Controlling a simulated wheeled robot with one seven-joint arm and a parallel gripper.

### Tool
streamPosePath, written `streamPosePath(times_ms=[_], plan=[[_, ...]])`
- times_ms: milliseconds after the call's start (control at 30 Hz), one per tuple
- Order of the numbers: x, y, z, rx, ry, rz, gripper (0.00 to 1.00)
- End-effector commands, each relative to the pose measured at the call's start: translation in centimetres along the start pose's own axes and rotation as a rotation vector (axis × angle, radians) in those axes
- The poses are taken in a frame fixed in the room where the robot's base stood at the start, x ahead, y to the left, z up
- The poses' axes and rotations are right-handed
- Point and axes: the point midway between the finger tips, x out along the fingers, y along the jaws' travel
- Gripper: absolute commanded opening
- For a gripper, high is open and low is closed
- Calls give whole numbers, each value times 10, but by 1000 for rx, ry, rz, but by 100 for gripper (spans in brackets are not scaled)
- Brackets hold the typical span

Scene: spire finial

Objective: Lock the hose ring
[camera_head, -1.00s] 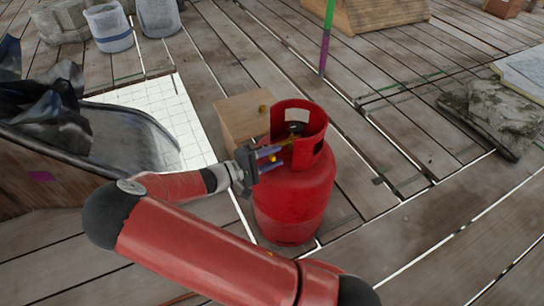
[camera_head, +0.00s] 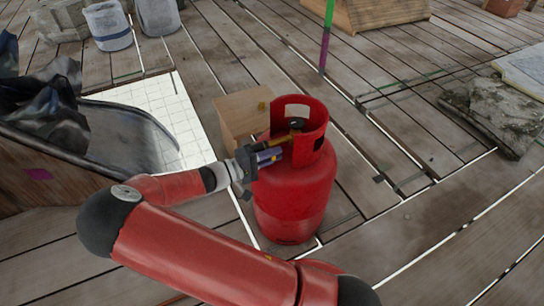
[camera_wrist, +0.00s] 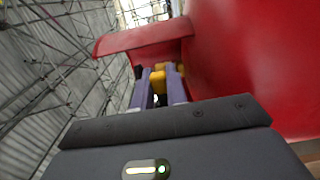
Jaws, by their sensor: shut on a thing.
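A red gas cylinder (camera_head: 292,200) stands upright on the planks, with a raised collar around its top. A brass-yellow valve part (camera_head: 281,142) and a dark knob (camera_head: 297,124) show inside the collar. My gripper (camera_head: 270,157) reaches in from the left through the collar's open side. In the wrist view its two purple fingers (camera_wrist: 158,88) are shut on a yellow piece (camera_wrist: 158,78), which looks like the hose ring. The fingers and the collar hide much of it, so I cannot tell how it sits on the valve.
A wooden box (camera_head: 240,118) stands just behind and left of the cylinder. A dark curved tray-like object (camera_head: 125,125) lies to the left. Bare planks lie right of the cylinder.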

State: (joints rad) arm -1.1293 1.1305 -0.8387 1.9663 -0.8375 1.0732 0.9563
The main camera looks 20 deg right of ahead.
Motion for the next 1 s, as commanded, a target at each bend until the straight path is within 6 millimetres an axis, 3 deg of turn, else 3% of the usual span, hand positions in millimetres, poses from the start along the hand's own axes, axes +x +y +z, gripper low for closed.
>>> streamPosePath(times_ms=[600, 1000], plan=[[-1, -27, -7, 558, 2, 0, 0], [-1, -32, -12, 768, 1, -1, 0]])
